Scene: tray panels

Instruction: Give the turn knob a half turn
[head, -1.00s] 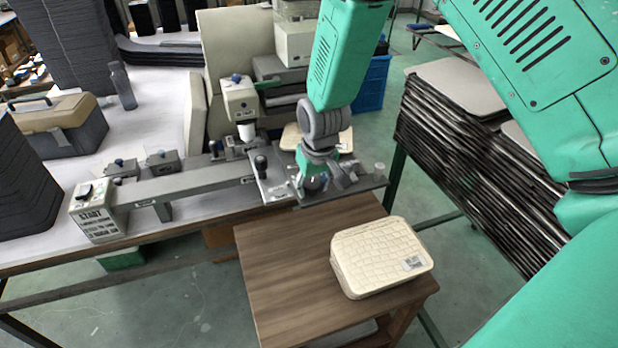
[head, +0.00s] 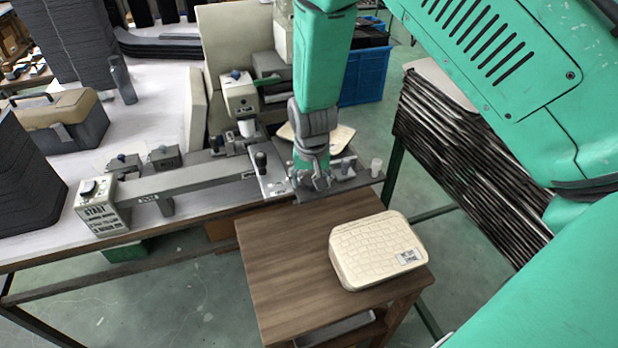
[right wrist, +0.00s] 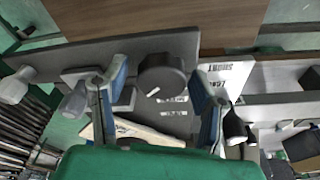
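The turn knob (right wrist: 162,76) is round and black with a white pointer mark. It sits on a grey panel (right wrist: 185,45) in the right wrist view. My right gripper (right wrist: 157,70) is open, with one blue-grey finger on each side of the knob. A gap shows between the knob and each finger; I cannot tell how deep the tips reach. In the head view my right gripper (head: 312,183) points down at the dark panel plate (head: 350,183) and hides the knob. My left gripper is not in view.
A black-topped handle (head: 260,161) stands left of the gripper, and a pale peg (head: 376,167) stands to its right. A wooden stand (head: 275,265) with a cream case (head: 375,250) is in front. A white-cupped device (head: 243,105) stands behind.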

